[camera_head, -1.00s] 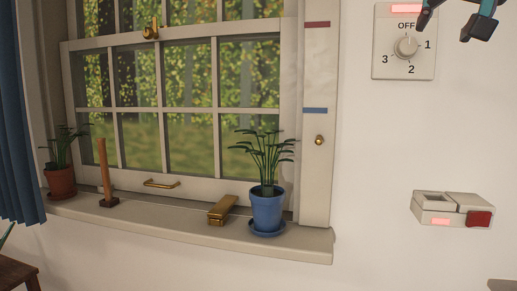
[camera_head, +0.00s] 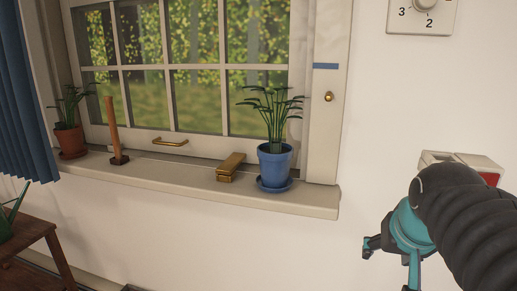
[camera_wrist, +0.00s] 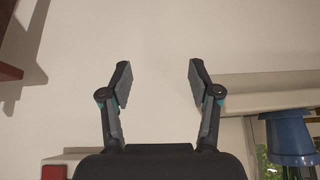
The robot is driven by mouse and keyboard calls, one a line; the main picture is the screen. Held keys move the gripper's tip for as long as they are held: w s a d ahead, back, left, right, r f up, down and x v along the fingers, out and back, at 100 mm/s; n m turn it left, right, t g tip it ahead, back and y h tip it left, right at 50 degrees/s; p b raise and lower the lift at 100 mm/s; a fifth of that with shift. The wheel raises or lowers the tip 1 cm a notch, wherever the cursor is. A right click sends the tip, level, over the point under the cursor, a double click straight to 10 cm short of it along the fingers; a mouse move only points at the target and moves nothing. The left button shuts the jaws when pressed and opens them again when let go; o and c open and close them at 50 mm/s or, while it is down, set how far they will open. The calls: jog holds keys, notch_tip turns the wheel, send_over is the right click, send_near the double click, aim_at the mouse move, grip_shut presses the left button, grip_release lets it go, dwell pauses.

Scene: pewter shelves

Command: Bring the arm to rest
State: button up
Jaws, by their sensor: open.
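My gripper (camera_wrist: 157,84) is open and empty in the wrist view, its two fingers spread apart in front of a bare white wall (camera_wrist: 160,40). In the head view my gripper (camera_head: 388,264) is at the lower right, partly hidden by my dark arm and teal wrist. It is beside the wall, right of and below the window sill, and appears apart from everything.
A switch box (camera_head: 455,158) is partly behind my arm. A dial panel (camera_head: 421,16) is above. A wooden stool (camera_head: 35,232) stands lower left.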

jog(key=s+a+f+n+y, duration=0.1)
jog(key=s+a+f+n, duration=0.2)
jog(key=s+a+f, duration=0.4)
jog(key=shift+s+a+f+g, duration=0.35)
jog(key=shift+s+f, duration=0.2)
jog(key=shift+f, duration=0.45)
